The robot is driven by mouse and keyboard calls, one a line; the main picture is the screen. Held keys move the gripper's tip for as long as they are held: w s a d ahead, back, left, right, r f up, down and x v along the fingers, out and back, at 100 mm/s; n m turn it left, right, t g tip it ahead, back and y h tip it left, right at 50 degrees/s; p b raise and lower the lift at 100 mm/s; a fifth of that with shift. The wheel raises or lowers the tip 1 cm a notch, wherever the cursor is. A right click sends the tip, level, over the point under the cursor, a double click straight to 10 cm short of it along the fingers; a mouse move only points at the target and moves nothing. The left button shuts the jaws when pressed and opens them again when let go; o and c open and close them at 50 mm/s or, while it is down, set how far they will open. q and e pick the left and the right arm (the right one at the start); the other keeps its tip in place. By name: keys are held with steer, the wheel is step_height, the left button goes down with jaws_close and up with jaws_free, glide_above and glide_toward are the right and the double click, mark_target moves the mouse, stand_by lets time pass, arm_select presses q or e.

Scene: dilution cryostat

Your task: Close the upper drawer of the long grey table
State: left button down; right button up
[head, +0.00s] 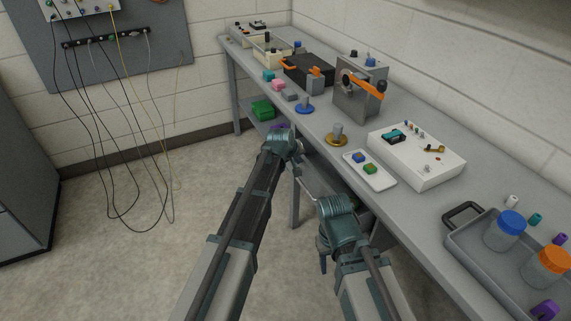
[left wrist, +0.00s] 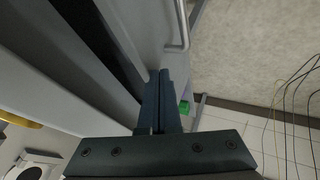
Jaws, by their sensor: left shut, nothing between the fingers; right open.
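The long grey table (head: 412,212) runs from the back left to the front right in the head view. In the left wrist view, a grey drawer front (left wrist: 142,28) with a metal bar handle (left wrist: 181,28) stands beside a dark gap along the tabletop edge, so the drawer looks partly out. My left gripper (left wrist: 160,100) is shut and empty, its fingertips close to the drawer front; contact is unclear. In the head view it is at the table's front edge (head: 295,150). My right gripper (head: 326,243) is open, lower and nearer, below the table edge; its fingers are mostly hidden.
A green box (head: 262,110) sits below the far end. Cables (head: 110,150) hang at left; floor there is clear.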

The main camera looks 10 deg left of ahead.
arm_select(q)
steer(key=shift+w+d, duration=0.45)
steer(key=shift+d, duration=0.25)
